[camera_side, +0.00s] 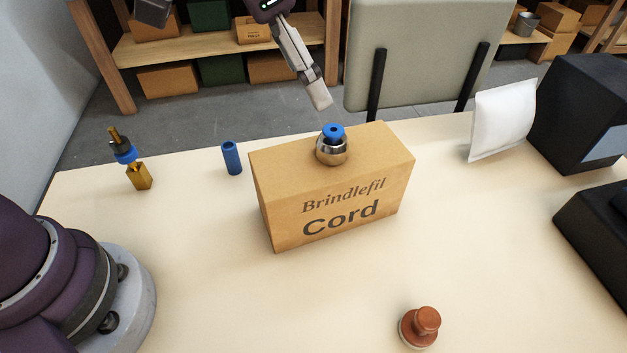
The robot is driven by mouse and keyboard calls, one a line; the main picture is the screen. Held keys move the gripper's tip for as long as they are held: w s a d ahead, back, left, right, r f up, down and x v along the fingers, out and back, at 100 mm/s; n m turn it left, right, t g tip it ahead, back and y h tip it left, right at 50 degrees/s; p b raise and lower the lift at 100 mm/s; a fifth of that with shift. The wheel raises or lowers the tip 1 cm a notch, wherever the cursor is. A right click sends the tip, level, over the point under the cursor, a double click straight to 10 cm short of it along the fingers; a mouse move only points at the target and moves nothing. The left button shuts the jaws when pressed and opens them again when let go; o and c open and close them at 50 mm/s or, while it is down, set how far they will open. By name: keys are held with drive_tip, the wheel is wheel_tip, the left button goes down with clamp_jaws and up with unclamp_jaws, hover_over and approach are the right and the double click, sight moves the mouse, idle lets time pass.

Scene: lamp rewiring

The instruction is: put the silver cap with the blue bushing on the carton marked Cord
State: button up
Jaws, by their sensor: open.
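The silver cap (331,152) sits upright on top of the tan carton marked Cord (287,219), near the middle of its top face. The blue bushing (334,133) stands on top of the cap. The carton stands on the pale table with its printed side facing the camera. My gripper (320,105) is above and behind the cap, clear of it and of the carton. It is open and holds nothing that I can see. It shows nearly edge-on, so the gap between its fingers is hard to make out.
A blue tube (231,158) and a brass fitting with a blue ring (136,169) stand left of the carton. A brown knob-like stamp (420,327) is at the front right. A white pouch (502,119) and black devices (585,115) are at right. The front middle is clear.

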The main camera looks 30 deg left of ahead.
drive_tip(key=s+a+r+n+y, duration=0.1)
drive_tip(key=s+a+r+n, duration=0.25)
drive_tip(key=a, duration=0.35)
drive_tip(key=s+a+f+n+t+y, duration=0.1)
drive_tip(key=s+a+f+n, duration=0.3)
drive_tip(key=s+a, duration=0.4)
drive_tip(key=shift+s+t+y, duration=0.2)
drive_tip(key=shift+t+y, duration=0.2)
drive_tip(key=shift+t, duration=0.1)
